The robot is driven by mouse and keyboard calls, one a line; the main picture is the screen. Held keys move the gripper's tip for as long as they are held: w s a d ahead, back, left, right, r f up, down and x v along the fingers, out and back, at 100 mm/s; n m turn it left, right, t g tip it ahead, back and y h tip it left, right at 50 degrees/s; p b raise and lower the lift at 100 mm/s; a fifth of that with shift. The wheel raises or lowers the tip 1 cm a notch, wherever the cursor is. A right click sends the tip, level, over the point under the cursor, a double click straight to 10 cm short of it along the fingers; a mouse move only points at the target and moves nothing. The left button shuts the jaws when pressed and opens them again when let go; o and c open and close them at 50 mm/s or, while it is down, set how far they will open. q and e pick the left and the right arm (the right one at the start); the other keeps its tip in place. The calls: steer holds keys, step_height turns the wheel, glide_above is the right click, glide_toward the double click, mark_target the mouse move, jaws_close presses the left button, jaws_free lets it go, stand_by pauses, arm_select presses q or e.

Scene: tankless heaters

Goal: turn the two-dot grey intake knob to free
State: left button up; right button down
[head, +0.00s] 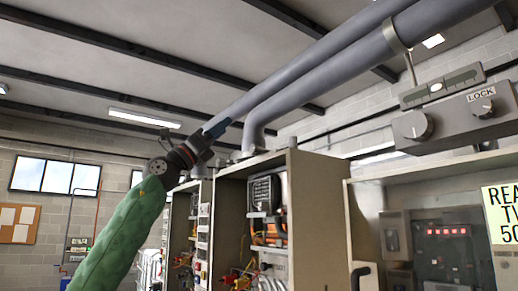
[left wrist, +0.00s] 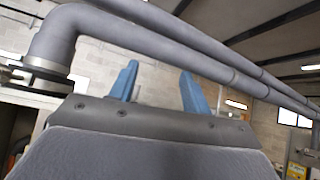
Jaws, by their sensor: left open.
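A grey control box (head: 455,120) is mounted high at the right of the head view. It carries a large round grey knob (head: 414,125) at its left and a smaller knob (head: 483,106) under a "LOCK" label. I cannot make out dots on either knob, so I cannot tell which is the two-dot intake knob. My left gripper (head: 216,126) is raised near the pipes, well left of the box, pointing up and right. In the left wrist view its two blue fingers (left wrist: 158,88) stand apart with nothing between them. My right gripper is out of view.
Thick grey pipes (head: 318,66) run overhead and bend down behind my left gripper. Open cabinets (head: 318,210) with wiring stand below. A yellow sign (head: 503,213) is at the right edge. Open air lies between my left gripper and the control box.

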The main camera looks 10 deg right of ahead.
mark_target(252, 149)
arm_select(q)
steer(key=d+f+m+y, duration=0.1)
steer(key=f, duration=0.1)
steer(key=d+f+m+y, duration=0.1)
steer(key=d+f+y, duration=0.1)
steer(key=w+d+f+m+y, duration=0.1)
steer(key=f, duration=0.1)
steer(key=shift+d+m, duration=0.2)
steer(key=shift+m, duration=0.2)
steer(key=p+x, duration=0.3)
steer(key=x, duration=0.3)
steer(key=shift+d+f, duration=0.1)
steer(key=shift+f, duration=0.05)
steer(key=shift+p+x, duration=0.6)
steer(key=shift+x, duration=0.15)
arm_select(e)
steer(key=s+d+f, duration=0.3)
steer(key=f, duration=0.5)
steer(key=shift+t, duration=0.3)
arm_select(q)
steer(key=shift+f, duration=0.1)
steer(key=c, duration=1)
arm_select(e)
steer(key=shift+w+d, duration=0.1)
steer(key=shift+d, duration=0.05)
